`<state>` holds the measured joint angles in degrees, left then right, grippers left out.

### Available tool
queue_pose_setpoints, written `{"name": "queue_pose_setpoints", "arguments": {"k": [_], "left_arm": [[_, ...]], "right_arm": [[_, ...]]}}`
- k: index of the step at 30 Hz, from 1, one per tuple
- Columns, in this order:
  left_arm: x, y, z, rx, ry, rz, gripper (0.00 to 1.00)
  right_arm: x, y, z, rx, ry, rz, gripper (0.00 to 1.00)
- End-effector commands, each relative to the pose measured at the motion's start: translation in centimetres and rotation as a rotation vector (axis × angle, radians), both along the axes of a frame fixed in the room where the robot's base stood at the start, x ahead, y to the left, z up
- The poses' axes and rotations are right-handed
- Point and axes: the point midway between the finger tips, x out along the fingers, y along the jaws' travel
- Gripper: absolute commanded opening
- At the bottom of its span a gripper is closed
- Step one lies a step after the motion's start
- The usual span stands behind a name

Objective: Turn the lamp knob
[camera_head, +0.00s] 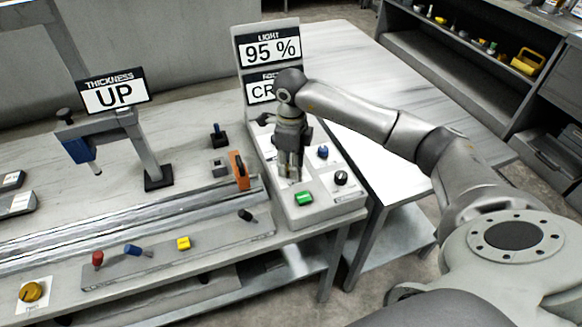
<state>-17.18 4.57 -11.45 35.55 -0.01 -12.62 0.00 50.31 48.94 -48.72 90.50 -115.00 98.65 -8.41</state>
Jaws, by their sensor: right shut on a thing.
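The grey control panel (335,197) stands at the right end of the bench, with a light display (270,50) reading 95 % above it. My right gripper (290,172) points down onto the panel and is shut on the lamp knob, which the fingers hide. A blue knob (323,152), a black knob (341,177) and a green button (304,198) sit beside the gripper, apart from it. My left gripper is not in view.
A second display (261,90) is partly covered by my right arm. An orange part (239,170) stands left of the panel. A thickness sign (112,92) stands above a clamp-like stand with a blue part (78,150). A bare white table (360,60) lies behind.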

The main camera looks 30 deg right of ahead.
Motion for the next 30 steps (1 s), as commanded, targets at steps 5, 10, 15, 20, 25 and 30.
{"name": "queue_pose_setpoints", "arguments": {"k": [5,10,15,20,25,30], "left_arm": [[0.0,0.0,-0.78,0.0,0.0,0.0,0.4],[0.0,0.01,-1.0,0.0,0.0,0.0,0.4],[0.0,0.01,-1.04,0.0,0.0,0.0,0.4],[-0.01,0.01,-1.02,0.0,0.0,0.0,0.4],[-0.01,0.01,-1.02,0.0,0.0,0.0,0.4],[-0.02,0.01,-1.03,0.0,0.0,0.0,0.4]], "right_arm": [[0.11,0.02,-0.02,0.0,-0.005,0.08,0.07],[0.14,0.02,0.1,0.001,-0.006,0.122,0.07],[0.12,0.04,0.15,0.001,-0.006,0.136,0.07],[0.13,0.04,0.17,0.001,-0.006,0.137,0.07],[0.14,0.03,0.18,0.001,-0.006,0.136,0.33],[0.09,0.03,0.13,0.0,-0.004,0.136,0.53]]}}
